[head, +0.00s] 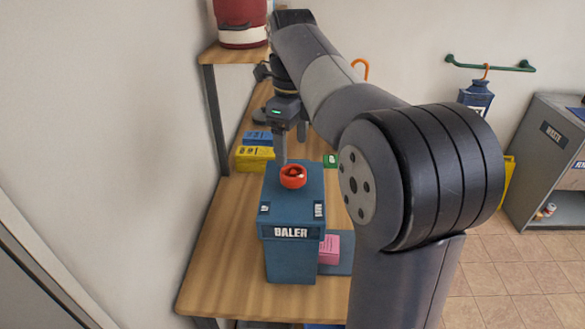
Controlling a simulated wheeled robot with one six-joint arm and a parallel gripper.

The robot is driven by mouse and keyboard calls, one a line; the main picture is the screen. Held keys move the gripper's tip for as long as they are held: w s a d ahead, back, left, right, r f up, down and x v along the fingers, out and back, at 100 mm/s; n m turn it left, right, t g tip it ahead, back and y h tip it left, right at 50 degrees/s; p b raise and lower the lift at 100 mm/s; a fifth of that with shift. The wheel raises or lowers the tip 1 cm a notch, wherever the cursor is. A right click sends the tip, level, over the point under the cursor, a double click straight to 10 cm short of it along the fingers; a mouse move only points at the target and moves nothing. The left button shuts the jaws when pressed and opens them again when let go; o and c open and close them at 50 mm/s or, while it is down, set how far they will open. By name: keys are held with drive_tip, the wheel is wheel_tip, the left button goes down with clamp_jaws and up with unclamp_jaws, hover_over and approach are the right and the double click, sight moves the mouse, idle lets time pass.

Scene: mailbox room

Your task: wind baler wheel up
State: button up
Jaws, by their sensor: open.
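The blue baler (291,262) stands on the wooden table, with the word BALER on its front. Its red wheel (293,176) sits on top, near the back of the lid. My gripper (290,150) points down just behind and above the wheel. Its jaws are open, with one finger seen close to the wheel's far rim and the other farther right. I cannot tell whether a finger touches the wheel.
Yellow (255,158) and blue (258,138) packs lie on the table (212,270) behind the baler. A pink block (329,249) lies at its right. A red container (241,22) stands on a back shelf. A grey waste cabinet (545,150) stands at the right.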

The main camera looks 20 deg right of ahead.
sight(293, 171)
drive_tip(key=f, duration=0.6)
drive_tip(key=shift+w+d+f, duration=0.1)
drive_tip(key=shift+d+f, duration=0.1)
drive_tip(key=shift+f, duration=0.2)
drive_tip(key=shift+c, duration=0.5)
drive_tip(key=c, duration=0.9)
